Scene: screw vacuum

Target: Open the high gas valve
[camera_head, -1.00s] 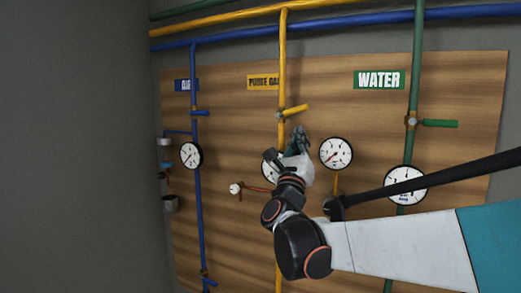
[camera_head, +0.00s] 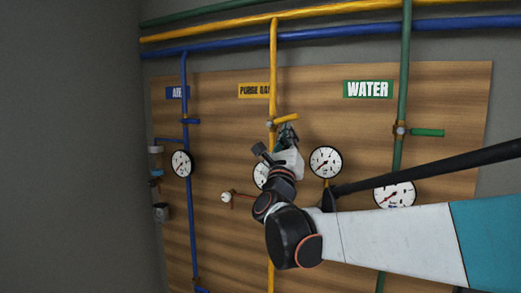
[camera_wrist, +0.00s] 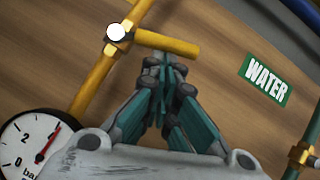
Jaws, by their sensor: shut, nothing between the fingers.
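The high gas valve is on the yellow vertical pipe under the purge gas sign. Its yellow handle (camera_head: 287,119) sticks out to the right, across the pipe, and it also shows in the wrist view (camera_wrist: 168,43). My gripper (camera_head: 284,131) is just below the handle in the head view. In the wrist view my gripper (camera_wrist: 163,62) has its fingers together, with the tips close beneath the handle's middle. I cannot tell whether they touch it. Nothing shows between the fingers. My wrist hides part of the pipe and a gauge below.
A round gauge (camera_head: 326,162) is right of my wrist. A dark rod (camera_head: 430,168) crosses the right side. A wall closes the left.

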